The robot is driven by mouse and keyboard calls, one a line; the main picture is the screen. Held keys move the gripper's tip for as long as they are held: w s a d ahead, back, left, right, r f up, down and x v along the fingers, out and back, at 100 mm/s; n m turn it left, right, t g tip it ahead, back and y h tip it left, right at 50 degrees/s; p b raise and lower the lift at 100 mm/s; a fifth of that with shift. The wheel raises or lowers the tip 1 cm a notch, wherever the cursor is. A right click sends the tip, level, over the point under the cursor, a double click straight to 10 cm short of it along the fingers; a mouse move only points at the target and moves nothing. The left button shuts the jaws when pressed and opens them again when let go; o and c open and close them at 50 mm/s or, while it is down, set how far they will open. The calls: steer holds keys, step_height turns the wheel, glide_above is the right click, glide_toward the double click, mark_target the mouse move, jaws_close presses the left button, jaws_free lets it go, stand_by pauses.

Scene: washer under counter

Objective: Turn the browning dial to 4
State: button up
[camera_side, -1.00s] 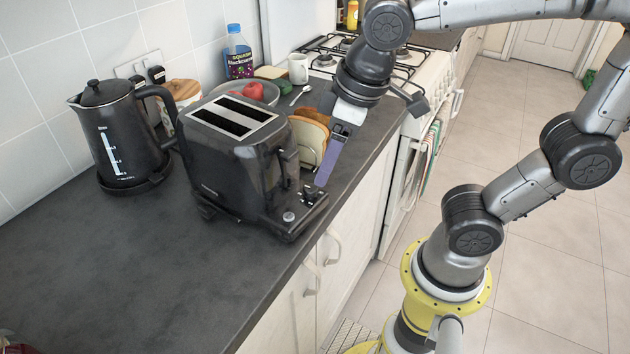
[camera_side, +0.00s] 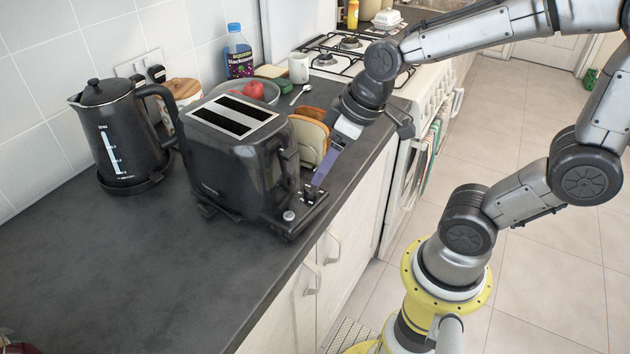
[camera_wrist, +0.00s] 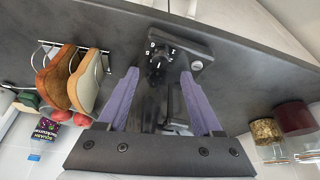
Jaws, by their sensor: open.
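A black toaster (camera_side: 232,155) with two empty top slots stands on the dark counter. Its low control base (camera_side: 290,214) projects toward the counter edge. The browning dial (camera_wrist: 157,58) shows in the wrist view on that base, with white marks around it; its setting is too small to read. A round silver knob (camera_wrist: 196,65) sits beside it, also seen in the side view (camera_side: 289,215). My gripper (camera_side: 316,185) reaches down over the dial end of the base. In the wrist view its purple fingers (camera_wrist: 160,74) are apart, one either side of the dial, with nothing held.
A toast rack (camera_side: 310,138) with bread slices stands close behind the toaster. A black kettle (camera_side: 118,140) is to its left. A bowl with red fruit (camera_side: 254,90), a white mug (camera_side: 298,68) and a bottle (camera_side: 238,52) stand farther back.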

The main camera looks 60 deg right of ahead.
mark_target(312, 187)
steer(key=x, duration=0.6)
jaws_close()
stand_by(0.3)
